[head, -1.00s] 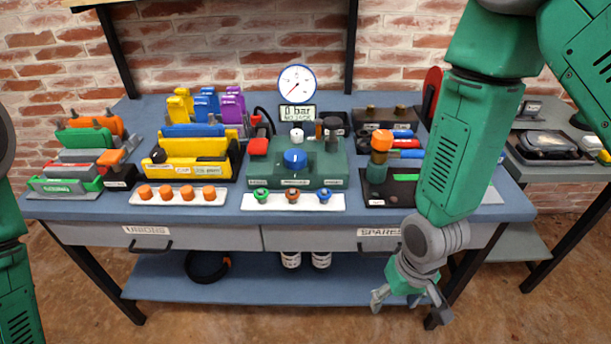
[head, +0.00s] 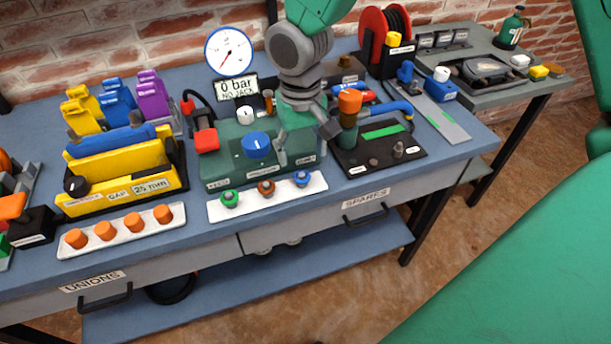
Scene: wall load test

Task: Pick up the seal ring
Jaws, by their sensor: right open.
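A white strip (head: 216,212) at the table's front carries three small ring-shaped pieces: green (head: 229,199), brown-orange (head: 266,188) and blue (head: 302,179). I cannot tell which piece, if any, is the seal ring. My right gripper (head: 306,146) is open and points down at the right end of the green test block (head: 225,168), behind the blue piece. Its fingers are apart and nothing shows between them. I cannot tell whether they touch the block. My left gripper is out of view.
Left of the block stand a yellow gap fixture (head: 110,164) and a white strip with several orange caps (head: 104,230). On the right, a black plate (head: 372,160) holds an upright orange-topped post (head: 349,104). A gauge (head: 229,52) and a "0 bar, NO JACK" display (head: 237,88) stand behind.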

